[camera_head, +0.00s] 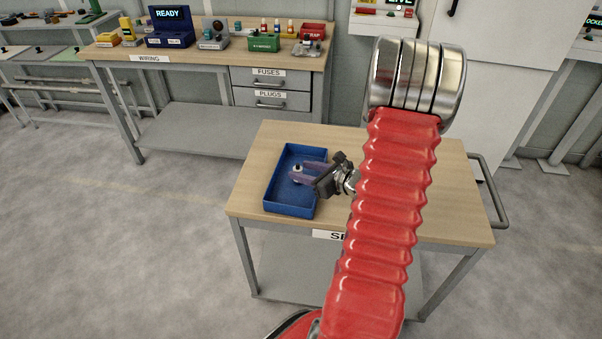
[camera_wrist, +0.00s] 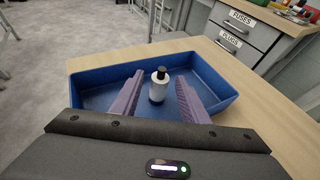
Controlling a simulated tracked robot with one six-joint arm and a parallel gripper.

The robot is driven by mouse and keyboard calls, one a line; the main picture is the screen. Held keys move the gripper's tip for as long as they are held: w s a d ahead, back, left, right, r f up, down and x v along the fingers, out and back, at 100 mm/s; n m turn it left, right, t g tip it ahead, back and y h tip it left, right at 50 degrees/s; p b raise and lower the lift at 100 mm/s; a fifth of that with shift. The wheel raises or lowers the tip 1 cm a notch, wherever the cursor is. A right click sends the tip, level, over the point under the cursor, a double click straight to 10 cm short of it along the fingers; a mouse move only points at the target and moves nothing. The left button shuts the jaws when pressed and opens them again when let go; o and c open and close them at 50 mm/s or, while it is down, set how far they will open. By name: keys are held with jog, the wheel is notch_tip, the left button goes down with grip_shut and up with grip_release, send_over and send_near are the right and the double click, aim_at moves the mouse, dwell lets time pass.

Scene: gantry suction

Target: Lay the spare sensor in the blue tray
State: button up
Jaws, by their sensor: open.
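The spare sensor, a small white cylinder with a dark top (camera_wrist: 158,87), stands upright in the blue tray (camera_wrist: 85,75) in the wrist view. In the head view, the sensor (camera_head: 297,168) shows small and pale inside the blue tray (camera_head: 290,209), on the left part of a wooden-topped cart. My gripper (camera_wrist: 155,92) reaches into the tray with its purple fingers open, one on each side of the sensor. A gap shows between the sensor and each finger. In the head view my gripper (camera_head: 298,172) comes in from the right over the tray's rim.
The cart top (camera_head: 460,200) is bare to the right of the tray, partly behind my red arm. A workbench (camera_head: 200,50) with drawers, small coloured boxes and a "READY" display stands behind. Grey floor (camera_head: 130,230) lies open at the left.

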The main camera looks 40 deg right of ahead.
jog(key=v, duration=1.1)
jog(key=shift+s, duration=0.25)
dwell(0.4)
jog(key=w+a+r+n+g+y, duration=0.1)
jog(key=a+r+n+g+y, duration=0.25)
jog(key=a+n, duration=0.75)
jog(key=w+a+r+n+g+y, duration=0.15)
jog(key=a+r+n+g, duration=0.35)
jog(key=a, duration=0.9)
jog(key=s+a+r+n+h, duration=0.6)
jog(key=s+a+r+n, duration=0.2)
jog(key=n, duration=1.1)
jog(key=shift+a+t, duration=0.35)
jog(key=shift+a, duration=0.4)
jog(key=shift+s+r, duration=0.1)
